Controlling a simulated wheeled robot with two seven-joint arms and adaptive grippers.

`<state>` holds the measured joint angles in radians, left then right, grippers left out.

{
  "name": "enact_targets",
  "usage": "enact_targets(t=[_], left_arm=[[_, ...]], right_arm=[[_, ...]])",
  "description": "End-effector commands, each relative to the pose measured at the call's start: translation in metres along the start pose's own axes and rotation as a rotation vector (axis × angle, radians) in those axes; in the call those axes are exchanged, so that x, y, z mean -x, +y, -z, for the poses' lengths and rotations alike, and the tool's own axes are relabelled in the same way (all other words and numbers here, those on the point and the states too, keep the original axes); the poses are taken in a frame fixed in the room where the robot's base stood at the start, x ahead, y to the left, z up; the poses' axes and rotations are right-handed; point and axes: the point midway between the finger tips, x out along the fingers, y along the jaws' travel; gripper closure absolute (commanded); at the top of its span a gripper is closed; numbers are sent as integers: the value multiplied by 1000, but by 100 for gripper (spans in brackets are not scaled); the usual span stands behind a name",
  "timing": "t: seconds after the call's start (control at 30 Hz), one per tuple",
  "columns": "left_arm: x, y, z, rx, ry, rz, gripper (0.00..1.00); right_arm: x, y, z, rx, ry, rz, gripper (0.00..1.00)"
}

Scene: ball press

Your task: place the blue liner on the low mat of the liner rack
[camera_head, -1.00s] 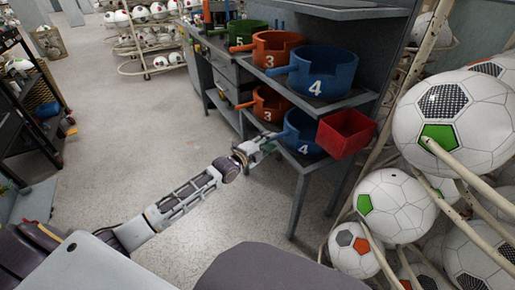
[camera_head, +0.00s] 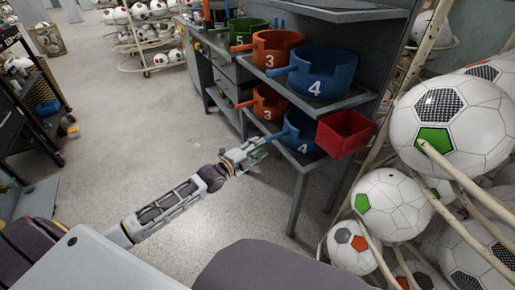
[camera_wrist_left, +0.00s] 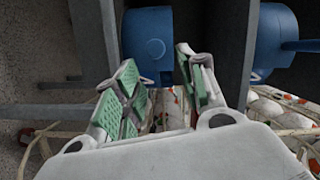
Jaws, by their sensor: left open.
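A blue liner marked 4 (camera_head: 306,132) sits upright on the low shelf of the rack, its handle pointing left. A second blue liner marked 4 (camera_head: 325,70) sits on the shelf above. My left gripper (camera_head: 260,152) is open and empty, just left of and below the lower blue liner's handle, apparently apart from it. In the left wrist view, the green-padded fingers (camera_wrist_left: 157,82) are spread, with a blue liner (camera_wrist_left: 148,32) beyond them and another blue liner (camera_wrist_left: 275,38) at the right. The low mat is mostly hidden under its liners. My right gripper is out of view.
Orange liners marked 3 stand on the upper shelf (camera_head: 276,48) and low shelf (camera_head: 268,103). A green liner (camera_head: 246,31) is further back. A red bin (camera_head: 343,133) hangs at the rack's front right. Soccer balls (camera_head: 393,205) on rails crowd the right.

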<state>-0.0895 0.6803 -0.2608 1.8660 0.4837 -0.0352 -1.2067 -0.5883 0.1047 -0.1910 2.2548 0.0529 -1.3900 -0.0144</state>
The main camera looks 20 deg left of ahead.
Motion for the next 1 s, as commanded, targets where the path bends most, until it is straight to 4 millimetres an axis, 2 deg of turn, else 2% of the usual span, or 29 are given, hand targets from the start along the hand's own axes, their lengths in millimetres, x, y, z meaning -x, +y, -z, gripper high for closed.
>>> enact_targets(t=[0.5,0.63,0.77,1.0], left_arm=[[0,0,0,1,0,-1,60],[2,6,3,19,-3,-15,60],[5,23,10,79,-18,-63,60],[25,81,36,295,-97,-231,60]], right_arm=[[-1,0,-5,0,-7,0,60],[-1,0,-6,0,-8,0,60],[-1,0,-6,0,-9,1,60],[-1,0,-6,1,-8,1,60]])
